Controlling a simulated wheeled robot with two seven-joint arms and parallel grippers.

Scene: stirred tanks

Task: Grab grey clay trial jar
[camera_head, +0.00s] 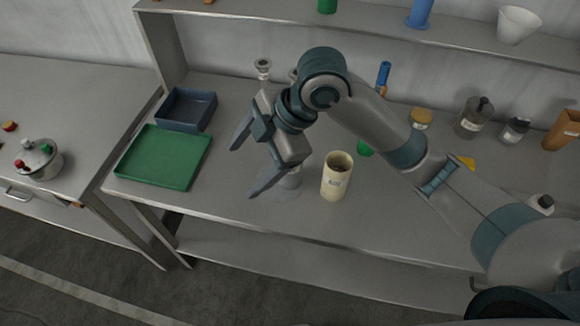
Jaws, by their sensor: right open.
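My right gripper (246,168) is open over the bench, left of the middle, with its fingers spread and nothing seen between them. Just behind and to the right of it, a pale grey object (291,180) stands on the bench, mostly hidden by the gripper. I cannot tell whether it is the grey clay trial jar. Two labelled grey jars also stand at the back right, a larger one (472,120) and a smaller one (515,131). Both are well apart from the gripper. My left gripper is not in view.
A cream cylinder (336,178) stands right of the gripper. A green tray (162,158) and a blue-grey bin (187,110) lie to the left. A yellow-brown jar (421,119) stands at the back. A shelf (370,27) runs above. The front bench edge is clear.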

